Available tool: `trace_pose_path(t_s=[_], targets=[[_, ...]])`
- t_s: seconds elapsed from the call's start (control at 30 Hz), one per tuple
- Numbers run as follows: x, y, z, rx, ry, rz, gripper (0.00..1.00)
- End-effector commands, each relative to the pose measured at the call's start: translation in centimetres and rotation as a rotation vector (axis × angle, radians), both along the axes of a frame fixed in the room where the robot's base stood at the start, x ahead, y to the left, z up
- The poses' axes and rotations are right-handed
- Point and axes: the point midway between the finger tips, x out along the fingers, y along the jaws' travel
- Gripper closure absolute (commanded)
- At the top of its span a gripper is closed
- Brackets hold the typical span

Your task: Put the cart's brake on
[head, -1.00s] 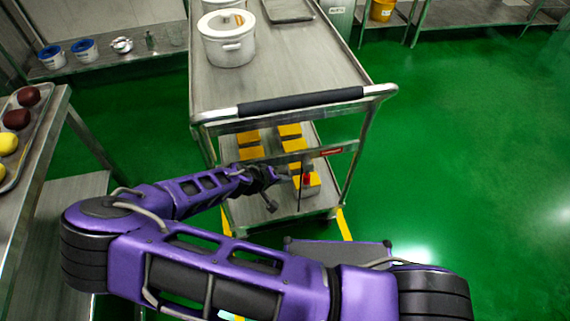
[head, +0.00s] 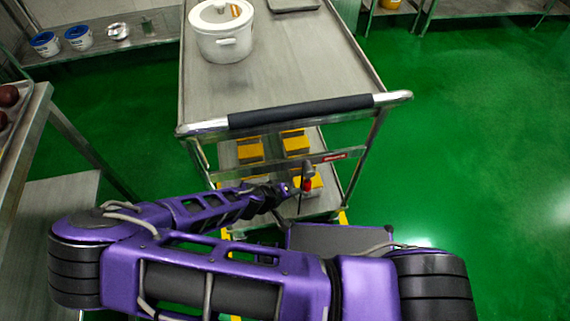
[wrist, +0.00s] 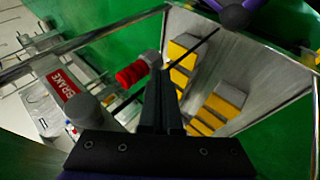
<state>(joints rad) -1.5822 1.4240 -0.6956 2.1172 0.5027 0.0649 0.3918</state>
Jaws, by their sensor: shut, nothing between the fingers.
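The steel cart (head: 270,85) stands in front of me, its dark push handle (head: 300,110) toward me. Below the handle, a crossbar carries a red label (head: 343,157), which reads BRAKE in the wrist view (wrist: 65,84). The brake lever (head: 307,184) has a red grip and a grey end; its red grip also shows in the wrist view (wrist: 132,74). My gripper (head: 288,188) is shut and empty, just left of the lever in the head view. In the wrist view its fingers (wrist: 157,88) are close beside the red grip; I cannot tell whether they touch.
A white lidded pot (head: 224,35) stands on the cart's top. Several yellow blocks with grey tops (head: 297,143) sit on the lower shelf. A steel table (head: 35,125) is at the left. Green floor (head: 470,150) is clear at the right.

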Motion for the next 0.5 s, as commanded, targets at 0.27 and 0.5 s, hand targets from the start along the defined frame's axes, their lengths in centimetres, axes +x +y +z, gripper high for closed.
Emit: trace_pose_path(t_s=[0.27,0.5], targets=[[-0.64,-0.42,-0.23,-0.001,0.000,0.000,1.00],[-0.70,-0.45,-0.25,0.001,0.000,-0.001,1.00]])
